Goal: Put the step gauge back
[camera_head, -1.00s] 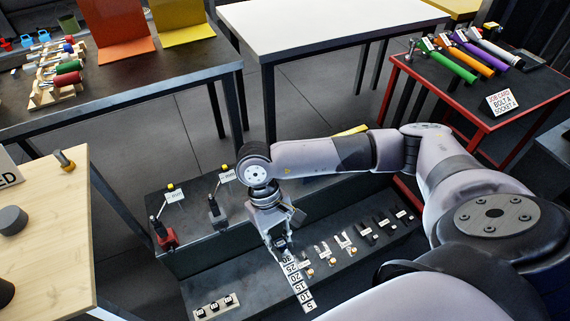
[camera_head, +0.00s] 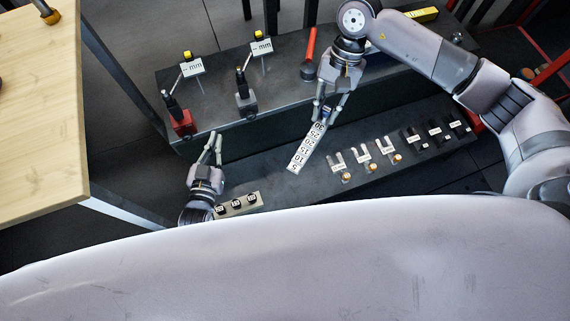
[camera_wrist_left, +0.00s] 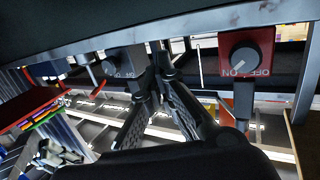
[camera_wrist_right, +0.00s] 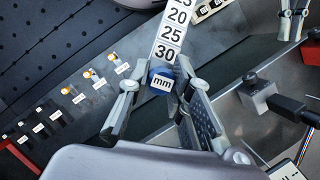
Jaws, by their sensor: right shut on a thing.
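The step gauge (camera_head: 308,150) is a long white strip with black numbers, 30 near the gripper and 5 at the far end. In the right wrist view its blue end block (camera_wrist_right: 161,80), marked mm, sits between the fingers. My right gripper (camera_head: 329,108) is shut on that blue end. The strip slants down-left over the dark lower step; I cannot tell whether its far end touches. My left gripper (camera_head: 215,137) is left of the gauge, near the lower step's left end. Its fingertips look close together, with no object seen between them.
The dark upper step (camera_head: 215,118) carries a red-based stand (camera_head: 182,123), a grey-based stand (camera_head: 246,104) and a red-handled tool (camera_head: 309,55). Labelled small parts (camera_head: 364,155) stand right of the gauge. A pale block with black pieces (camera_head: 239,204) lies near my left gripper. A wooden table (camera_head: 40,130) is at left.

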